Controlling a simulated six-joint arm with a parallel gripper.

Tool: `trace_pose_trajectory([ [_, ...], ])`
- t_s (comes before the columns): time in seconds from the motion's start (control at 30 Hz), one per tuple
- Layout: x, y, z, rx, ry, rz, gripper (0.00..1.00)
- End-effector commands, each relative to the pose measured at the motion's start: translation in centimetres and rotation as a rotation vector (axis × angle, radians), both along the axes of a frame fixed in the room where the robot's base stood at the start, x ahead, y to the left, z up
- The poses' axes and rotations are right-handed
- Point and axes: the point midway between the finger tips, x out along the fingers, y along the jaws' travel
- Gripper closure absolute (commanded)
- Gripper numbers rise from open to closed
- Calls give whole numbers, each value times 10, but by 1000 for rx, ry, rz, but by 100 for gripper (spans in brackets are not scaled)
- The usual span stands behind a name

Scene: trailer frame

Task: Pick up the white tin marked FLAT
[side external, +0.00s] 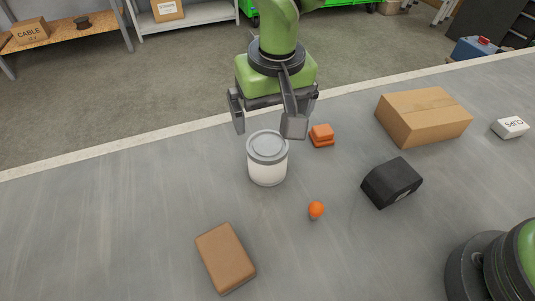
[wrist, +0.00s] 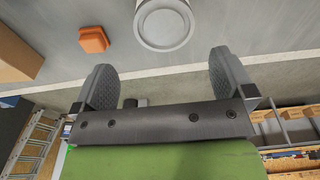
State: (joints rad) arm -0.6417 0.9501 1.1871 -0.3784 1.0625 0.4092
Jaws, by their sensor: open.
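A white tin (side external: 267,170) with a grey lid stands upright on the grey surface, near the middle of the side view. No FLAT marking shows on the side I see. My gripper (side external: 270,122) hangs pointing down just behind and above the tin, open and empty. In the wrist view the tin (wrist: 165,22) is at the top edge, partly cut off. It lies beyond the two spread fingers of my gripper (wrist: 164,78), roughly centred between them but not between the pads.
Orange blocks (side external: 321,135) lie right of the tin, an orange ball (side external: 316,210) front right. A black box (side external: 391,183), a large cardboard box (side external: 423,117) and a white CLIPS box (side external: 510,127) lie farther right. A brown box (side external: 225,257) lies in front. The left surface is clear.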

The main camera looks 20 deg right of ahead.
Motion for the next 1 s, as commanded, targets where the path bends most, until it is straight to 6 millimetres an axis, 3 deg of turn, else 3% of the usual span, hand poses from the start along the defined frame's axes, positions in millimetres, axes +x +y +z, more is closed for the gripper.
trace_pose_trajectory([
  [0.2,3,0,-33,-3,5,0,0],
  [0.43,4,2,-53,-1,2,1,0],
  [0.7,4,6,-92,-1,4,-2,0],
  [1.0,5,6,-96,1,1,-2,0],
])
